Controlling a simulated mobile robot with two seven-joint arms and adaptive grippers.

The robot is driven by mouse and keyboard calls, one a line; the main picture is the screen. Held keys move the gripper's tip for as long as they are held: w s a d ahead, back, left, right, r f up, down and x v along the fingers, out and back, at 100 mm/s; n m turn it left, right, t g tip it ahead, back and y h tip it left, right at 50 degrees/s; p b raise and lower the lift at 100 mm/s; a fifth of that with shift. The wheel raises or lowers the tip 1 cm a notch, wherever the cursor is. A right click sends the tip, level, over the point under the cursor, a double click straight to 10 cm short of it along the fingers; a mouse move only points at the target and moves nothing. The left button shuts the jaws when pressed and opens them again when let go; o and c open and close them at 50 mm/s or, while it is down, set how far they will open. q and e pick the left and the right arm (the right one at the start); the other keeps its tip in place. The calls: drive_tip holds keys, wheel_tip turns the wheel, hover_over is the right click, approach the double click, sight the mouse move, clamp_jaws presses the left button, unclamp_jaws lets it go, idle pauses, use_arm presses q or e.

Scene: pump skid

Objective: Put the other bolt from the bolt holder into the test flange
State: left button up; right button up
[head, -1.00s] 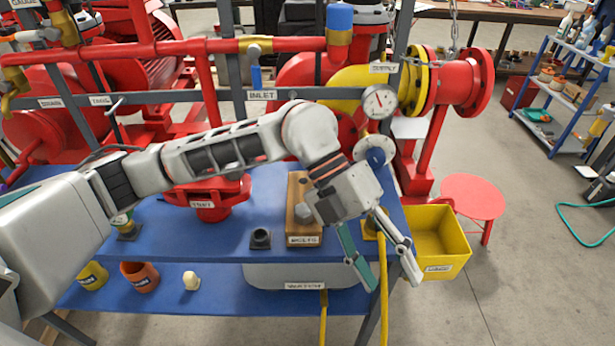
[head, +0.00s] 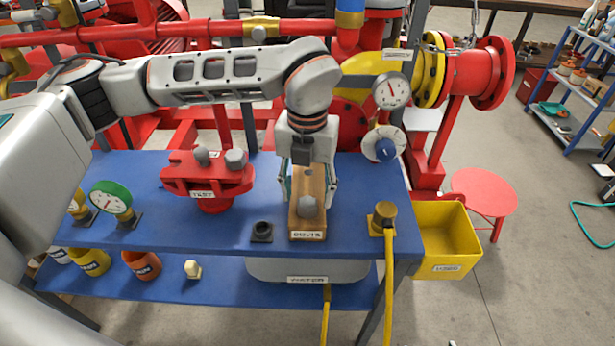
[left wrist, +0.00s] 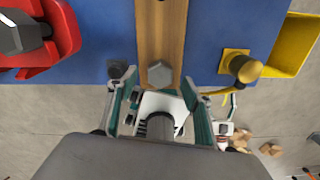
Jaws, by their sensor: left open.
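The wooden bolt holder (head: 296,225), labelled BOLTS, stands on the blue bench top. One grey hex bolt (head: 307,207) is upright at its front end; its head also shows in the left wrist view (left wrist: 160,73). My left gripper (head: 309,198) is open and points down at the holder, one finger on each side of it, with nothing held. In the left wrist view the bolt head is just beyond the fingertips, roughly centred between them. The red test flange (head: 207,185), labelled TEST, is left of the holder with two grey bolt heads on top. My right gripper is not in view.
A small dark square socket (head: 262,232) is left of the holder. A brass fitting with a yellow hose (head: 383,215) is to the right. A gauge (head: 391,91) and red and yellow pipes are behind. A yellow bin (head: 445,240) stands off the bench's right end.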

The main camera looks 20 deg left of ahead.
use_arm(q)
drive_tip(key=shift+f, duration=1.35)
drive_tip(key=shift+c, duration=0.3)
drive_tip(key=c, duration=1.2)
drive_tip(key=o, duration=0.6)
drive_tip(key=c, duration=0.5)
drive_tip(key=shift+c, duration=0.2)
drive_tip(key=shift+r, duration=0.15)
drive_tip(key=shift+r+p, duration=1.85)
drive_tip(key=shift+r, duration=1.5)
